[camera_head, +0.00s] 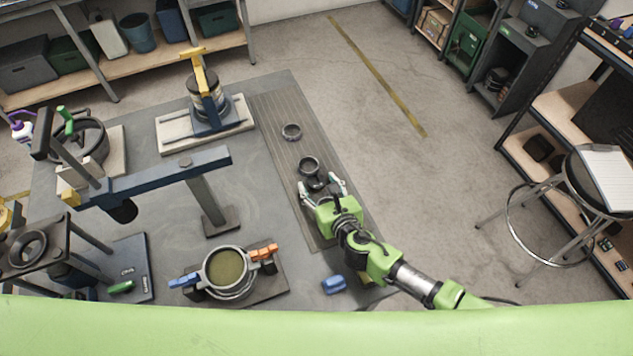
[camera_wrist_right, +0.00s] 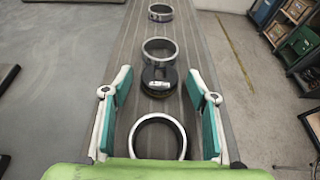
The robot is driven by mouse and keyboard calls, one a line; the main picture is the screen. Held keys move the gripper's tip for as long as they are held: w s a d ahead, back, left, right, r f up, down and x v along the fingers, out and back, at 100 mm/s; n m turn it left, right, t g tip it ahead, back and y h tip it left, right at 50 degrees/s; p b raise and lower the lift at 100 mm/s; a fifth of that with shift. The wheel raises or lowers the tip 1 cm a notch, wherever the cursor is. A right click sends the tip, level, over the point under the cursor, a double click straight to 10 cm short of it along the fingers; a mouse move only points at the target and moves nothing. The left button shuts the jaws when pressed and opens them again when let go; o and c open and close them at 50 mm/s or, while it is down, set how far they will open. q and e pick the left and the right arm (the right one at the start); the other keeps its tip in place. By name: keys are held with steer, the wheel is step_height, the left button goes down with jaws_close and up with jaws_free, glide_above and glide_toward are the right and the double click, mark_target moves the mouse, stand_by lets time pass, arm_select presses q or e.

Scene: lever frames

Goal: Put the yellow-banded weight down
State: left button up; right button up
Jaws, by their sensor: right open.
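A dark round weight (camera_wrist_right: 160,81) with a pale tag on top and a faint yellowish lower edge stands on the ribbed grey mat (camera_head: 275,140). It shows in the head view (camera_head: 316,183) as a dark disc, its band not readable there. My right gripper (camera_head: 321,188) is open above the mat. In the wrist view its teal-padded fingers (camera_wrist_right: 159,85) lie left and right of the weight, with clear gaps; I cannot tell the height between them. Nothing is seen held. My left gripper is not in view.
Metal rings stand in line with the weight: a far one (camera_head: 291,131), a middle one (camera_head: 308,165) close behind the weight, and a near one (camera_wrist_right: 158,136). A blue block (camera_head: 333,284) lies near the table's front right. A round pan (camera_head: 228,268) stands left of my arm.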

steer(key=shift+w, duration=0.1)
steer(key=c, duration=1.4)
steer(key=shift+c, duration=0.5)
steer(key=shift+r, duration=0.1)
